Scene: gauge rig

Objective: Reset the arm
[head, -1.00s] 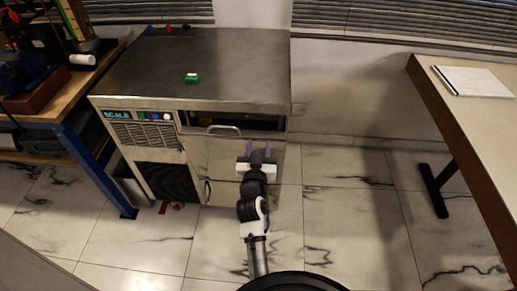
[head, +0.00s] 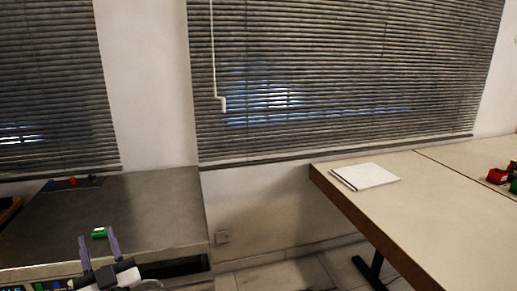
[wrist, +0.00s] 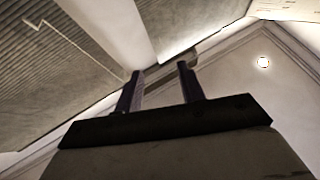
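My gripper (head: 99,250) shows at the lower left of the head view, its two purple fingers pointing up. The fingers are spread apart with nothing between them. In the wrist view my gripper (wrist: 160,88) is also open and empty, with the blinds, wall and ceiling behind it. In the head view the gripper is in front of the metal cabinet (head: 150,215). A small green item (head: 99,232) on the cabinet top appears between the fingers in the picture, beyond them and not held.
Small coloured items (head: 72,182) sit at the cabinet's back edge. A table (head: 400,215) on the right holds a white notepad (head: 366,176) and red and green items (head: 498,175). Window blinds (head: 330,80) cover the back wall. Floor (head: 290,272) shows between cabinet and table.

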